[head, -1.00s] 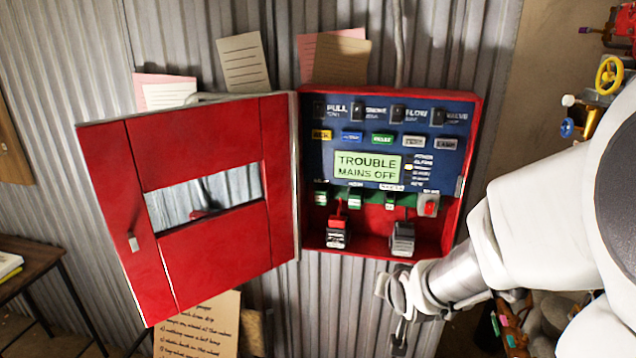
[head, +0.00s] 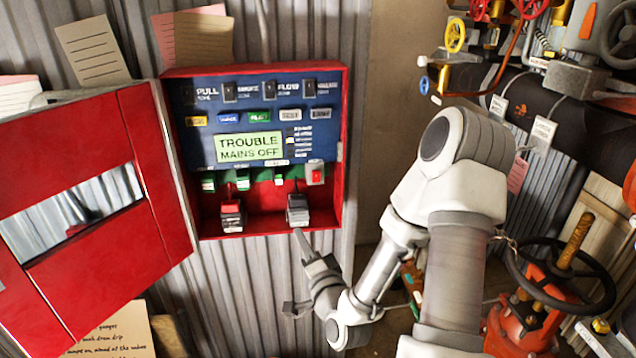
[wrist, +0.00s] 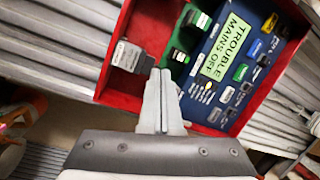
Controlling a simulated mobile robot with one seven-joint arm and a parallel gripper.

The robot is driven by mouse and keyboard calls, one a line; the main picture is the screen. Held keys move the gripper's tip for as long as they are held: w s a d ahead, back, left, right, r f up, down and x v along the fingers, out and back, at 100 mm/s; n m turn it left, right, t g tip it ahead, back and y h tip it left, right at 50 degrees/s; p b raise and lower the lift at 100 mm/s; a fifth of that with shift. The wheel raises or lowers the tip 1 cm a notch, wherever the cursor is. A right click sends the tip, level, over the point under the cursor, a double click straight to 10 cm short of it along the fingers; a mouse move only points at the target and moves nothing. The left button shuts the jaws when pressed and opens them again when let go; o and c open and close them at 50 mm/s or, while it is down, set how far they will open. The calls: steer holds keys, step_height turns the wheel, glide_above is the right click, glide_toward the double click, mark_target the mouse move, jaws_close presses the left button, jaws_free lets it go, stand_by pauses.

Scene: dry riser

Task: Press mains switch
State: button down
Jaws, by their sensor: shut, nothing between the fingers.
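The red alarm cabinet (head: 345,130) hangs open on the wall, its blue panel reading "TROUBLE MAINS OFF" on a green display (head: 249,147). A small red rocker switch (head: 315,173) in a pale housing sits at the panel's lower right; I cannot read its label, so I cannot confirm it is the mains switch. My gripper (head: 298,234) is shut and empty, its tips just below the grey block (head: 298,210) on the cabinet floor. In the wrist view the shut fingertips (wrist: 160,73) overlap the cabinet and seem to hide the rocker; contact cannot be told.
The red cabinet door (head: 100,200) swings out to the left. A second block (head: 231,215) stands left of the grey one. Pipes, a yellow handwheel (head: 455,35) and a large dark handwheel (head: 560,275) crowd the right side.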

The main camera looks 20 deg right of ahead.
steer(key=s+d+r+m+t+h, duration=0.2)
steer(key=s+d+m+h, duration=0.1)
steer(key=d+m+h, duration=0.1)
steer(key=m+h, duration=0.1)
steer(key=m, duration=0.1)
steer(key=shift+s+d+r+m, duration=0.2)
steer(key=shift+s+d+m, duration=0.1)
steer(key=shift+d+m, duration=0.1)
steer(key=shift+w+a+f, duration=0.1)
steer(key=shift+w+f, duration=0.05)
steer(key=b, duration=1.1)
glide_toward(317, 174)
steer(key=p+x, duration=0.2)
steer(key=x, duration=0.5)
steer(key=shift+a+f, duration=0.1)
